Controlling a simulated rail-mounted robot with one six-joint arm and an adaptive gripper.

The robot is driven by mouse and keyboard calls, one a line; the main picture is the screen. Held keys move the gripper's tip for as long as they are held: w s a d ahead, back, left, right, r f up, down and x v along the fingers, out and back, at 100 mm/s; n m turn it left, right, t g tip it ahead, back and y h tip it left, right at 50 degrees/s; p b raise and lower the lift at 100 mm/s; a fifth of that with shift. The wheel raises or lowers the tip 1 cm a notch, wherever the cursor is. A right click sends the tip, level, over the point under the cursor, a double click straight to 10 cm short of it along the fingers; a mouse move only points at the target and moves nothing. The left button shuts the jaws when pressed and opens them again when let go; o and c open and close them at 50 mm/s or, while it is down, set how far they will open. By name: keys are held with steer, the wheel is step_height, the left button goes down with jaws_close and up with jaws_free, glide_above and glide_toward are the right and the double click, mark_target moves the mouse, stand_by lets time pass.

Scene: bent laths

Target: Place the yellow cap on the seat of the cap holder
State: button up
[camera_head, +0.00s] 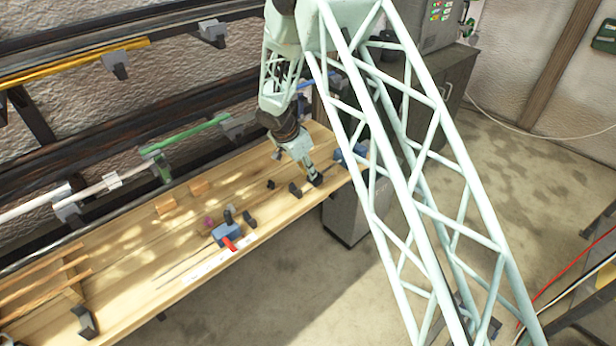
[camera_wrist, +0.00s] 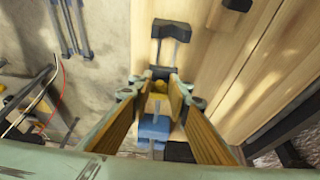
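The small yellow cap (camera_wrist: 160,87) shows between the two fingers of my gripper (camera_wrist: 161,80) in the wrist view. The fingers stand close on both sides of it; I cannot tell whether they touch it. A dark piece shows at the fingertips, just above the cap in the picture. In the head view my gripper (camera_head: 316,180) is low over the right end of the workbench, and the cap is not discernible there. A blue part (camera_wrist: 153,128) shows below the cap in the wrist view. I cannot tell which object is the cap holder.
A dark block (camera_wrist: 171,31) lies ahead of the fingers in the wrist view. Farther left on the wooden bench (camera_head: 130,290) are a blue block with a red piece (camera_head: 229,243) and several small dark parts. The bench's front edge is close to my gripper.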

mark_target(311, 182)
steer(key=shift+w, duration=0.15)
steer(key=shift+w, duration=0.25)
steer(key=shift+f+p, duration=0.65)
steer(key=shift+f, duration=1.15)
steer(key=shift+f+b, duration=0.3)
steer(key=shift+b, duration=0.35)
steer(key=o, duration=0.6)
steer(key=shift+o, duration=0.2)
steer(key=shift+r+p, duration=0.35)
steer(key=shift+p, duration=0.3)
